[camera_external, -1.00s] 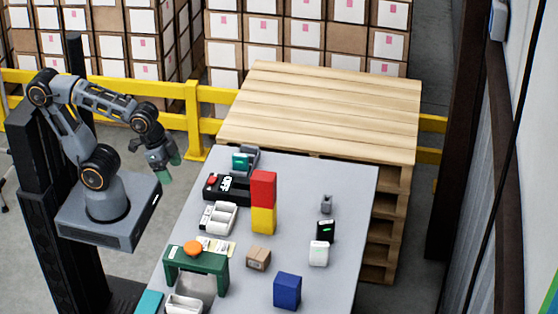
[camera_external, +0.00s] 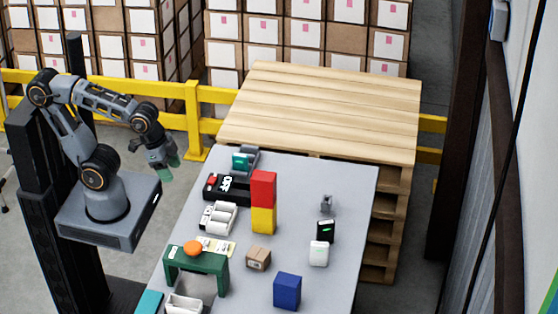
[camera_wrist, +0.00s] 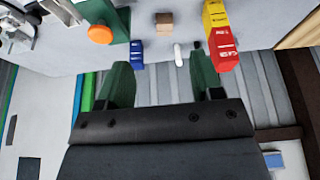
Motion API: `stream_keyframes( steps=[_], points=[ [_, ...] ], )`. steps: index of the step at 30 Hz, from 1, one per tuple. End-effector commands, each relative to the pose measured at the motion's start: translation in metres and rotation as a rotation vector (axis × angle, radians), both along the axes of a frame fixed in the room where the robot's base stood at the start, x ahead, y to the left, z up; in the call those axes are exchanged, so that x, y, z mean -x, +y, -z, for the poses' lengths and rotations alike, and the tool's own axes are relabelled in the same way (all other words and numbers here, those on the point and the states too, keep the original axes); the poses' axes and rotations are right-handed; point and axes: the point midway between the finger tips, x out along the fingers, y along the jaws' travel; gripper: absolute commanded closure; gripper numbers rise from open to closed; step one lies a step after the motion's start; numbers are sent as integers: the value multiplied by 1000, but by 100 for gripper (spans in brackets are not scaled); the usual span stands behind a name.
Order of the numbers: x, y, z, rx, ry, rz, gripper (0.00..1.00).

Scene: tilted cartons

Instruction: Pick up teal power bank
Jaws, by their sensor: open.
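A small teal block (camera_external: 240,160), which looks like the power bank, sits in a grey holder (camera_external: 252,157) at the far left corner of the table in the external view. A flat teal item (camera_external: 149,302) also lies at the table's near left edge, cut by the frame. My gripper (camera_external: 170,167) hangs left of the table, apart from both. In the wrist view its green fingers (camera_wrist: 162,70) are spread with nothing between them. I cannot make out the teal block in the wrist view.
A red and yellow stack (camera_external: 263,203) stands mid-table, by a black tray (camera_external: 236,192) and white holder (camera_external: 218,218). A brown box (camera_external: 258,258) and blue box (camera_external: 287,291) stand nearer. The table's far right is clear.

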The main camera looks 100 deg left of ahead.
Motion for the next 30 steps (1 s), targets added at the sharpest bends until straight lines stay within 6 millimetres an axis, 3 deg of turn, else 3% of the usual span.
stream_keyframes(
  steps=[8, 11, 13, 17, 24, 30],
  points=[
    [0, 1, 1, 0, 0, -3, 45],
    [0, 10, 11, 0, 4, -43, 45],
    [1, 26, 29, 2, 26, -106, 45],
    [3, 74, 78, 23, 95, -306, 45],
    [15, 171, 170, 283, 164, -718, 45],
    [35, 262, 233, 534, -8, -787, 45]
  ],
)
